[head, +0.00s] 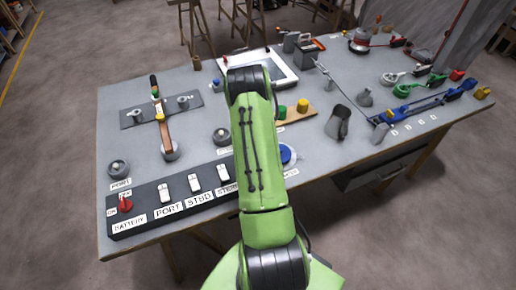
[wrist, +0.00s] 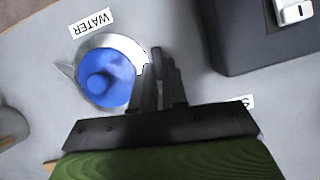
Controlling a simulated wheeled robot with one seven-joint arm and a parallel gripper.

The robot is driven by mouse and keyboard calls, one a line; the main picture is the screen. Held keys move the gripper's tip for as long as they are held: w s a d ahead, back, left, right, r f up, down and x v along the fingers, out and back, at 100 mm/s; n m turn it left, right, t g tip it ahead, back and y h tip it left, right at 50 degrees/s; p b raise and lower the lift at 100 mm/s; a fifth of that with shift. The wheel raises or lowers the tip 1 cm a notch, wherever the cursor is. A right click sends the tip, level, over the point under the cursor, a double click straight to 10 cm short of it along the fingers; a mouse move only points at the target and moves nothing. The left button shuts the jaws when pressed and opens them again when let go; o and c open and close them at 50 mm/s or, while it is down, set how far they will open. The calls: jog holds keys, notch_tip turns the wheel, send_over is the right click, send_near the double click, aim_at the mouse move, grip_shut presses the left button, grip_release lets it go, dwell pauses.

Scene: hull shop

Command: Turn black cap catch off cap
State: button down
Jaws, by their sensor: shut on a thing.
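The blue cap (wrist: 108,80) sits in a silver ring on the grey bench by the WATER label (wrist: 92,24). It also shows in the head view (head: 287,155), partly hidden behind my arm. My gripper (wrist: 156,58) is at the right edge of the cap's ring in the wrist view, its dark fingers close together. It is shut on a small dark thing there, apparently the black cap catch, which blends with the fingers and is mostly hidden. In the head view my arm covers the gripper.
A black switch panel (head: 145,217) with white switches and a red knob runs along the bench's front left; its box (wrist: 240,45) stands close right of my gripper. Other round fittings (head: 118,168) and a wooden-handled lever (head: 163,125) stand to the left.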

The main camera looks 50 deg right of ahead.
jog(key=shift+w+n, duration=0.1)
jog(key=shift+n, duration=0.6)
jog(key=shift+a+h, duration=0.1)
jog(key=shift+h, duration=0.2)
jog(key=c, duration=1.2)
grip_release()
jog(key=shift+o, duration=0.2)
jog(key=p+v, duration=0.2)
jog(key=v, duration=1.3)
jog(key=shift+w+r+p, duration=0.3)
